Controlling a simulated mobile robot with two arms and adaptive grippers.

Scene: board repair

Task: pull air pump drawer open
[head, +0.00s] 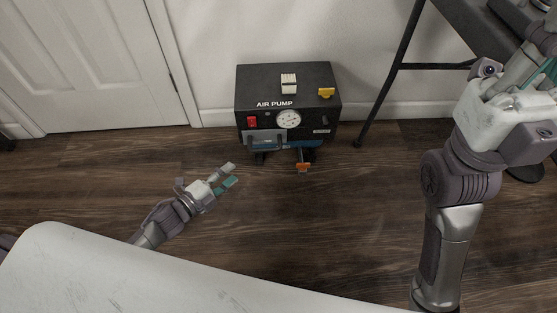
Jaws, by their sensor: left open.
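The black air pump (287,92) stands on the floor against the white wall in the head view. Its front has a red switch, a round white gauge (288,119) and a blue strip low down, with a dark handle-like bar at the lower left. How far any drawer stands out is too small to tell. My left gripper (230,175) is open and empty, in front of the pump to its lower left, apart from it. My right arm (495,130) rises at the right, well away from the pump; its fingertips are not clearly seen.
A black table (470,35) with thin legs stands at the upper right. A white door (85,60) is at the left. An orange-tipped part (303,167) sticks out below the pump's front. The wooden floor (320,220) before the pump is clear.

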